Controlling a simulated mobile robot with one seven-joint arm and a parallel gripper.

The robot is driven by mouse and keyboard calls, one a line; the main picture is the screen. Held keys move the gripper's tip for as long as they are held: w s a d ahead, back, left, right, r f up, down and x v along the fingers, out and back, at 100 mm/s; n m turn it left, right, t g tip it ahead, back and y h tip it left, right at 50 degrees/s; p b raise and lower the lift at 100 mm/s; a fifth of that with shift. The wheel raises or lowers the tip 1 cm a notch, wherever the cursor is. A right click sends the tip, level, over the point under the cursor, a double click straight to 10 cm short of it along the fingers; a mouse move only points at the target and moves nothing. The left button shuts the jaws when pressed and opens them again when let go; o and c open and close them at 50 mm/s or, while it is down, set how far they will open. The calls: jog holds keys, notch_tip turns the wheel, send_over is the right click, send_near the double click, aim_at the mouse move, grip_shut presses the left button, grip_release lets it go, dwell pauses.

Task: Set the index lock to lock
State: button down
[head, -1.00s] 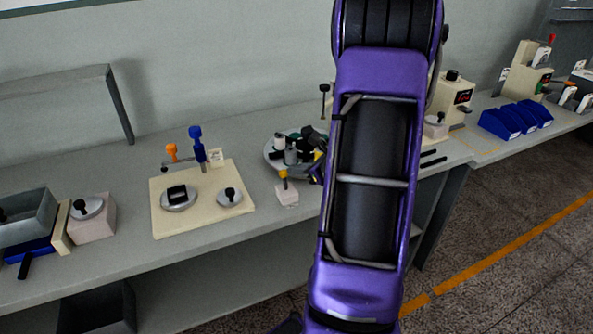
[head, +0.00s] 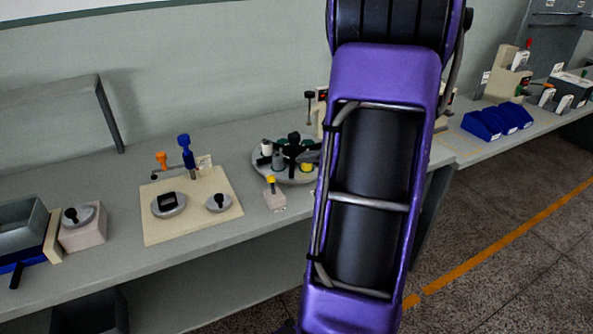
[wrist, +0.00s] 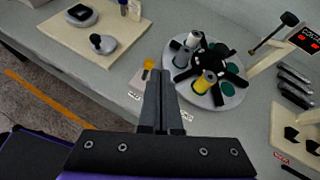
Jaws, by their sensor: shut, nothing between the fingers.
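A small pale block (head: 275,200) with a yellow-knobbed lever (head: 270,180) stands at the front left of the round turntable (head: 302,181). I take it for the index lock; its label is too small to read. The yellow knob also shows in the wrist view (wrist: 149,64), just left of my fingertips, with the block partly hidden behind the fingers. The turntable in the wrist view (wrist: 236,101) carries white, grey and yellow spools around a black hub. My gripper (wrist: 160,74) is shut and empty, apart from the knob. In the head view my arm hides it.
A cream board (head: 160,233) with two round dials and orange and blue levers lies left of the lock. A black-knobbed lever (wrist: 289,19) and a cream machine base (wrist: 285,128) stand right of the turntable. Blue bins (head: 498,121) are farther right.

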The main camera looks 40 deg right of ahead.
jog(key=shift+s+d+r, duration=0.2)
jog(key=shift+s+r, duration=0.15)
jog(key=shift+r, duration=0.35)
jog(key=shift+s+d+r, duration=0.15)
jog(key=shift+s+r, duration=0.15)
jog(key=shift+r, duration=0.4)
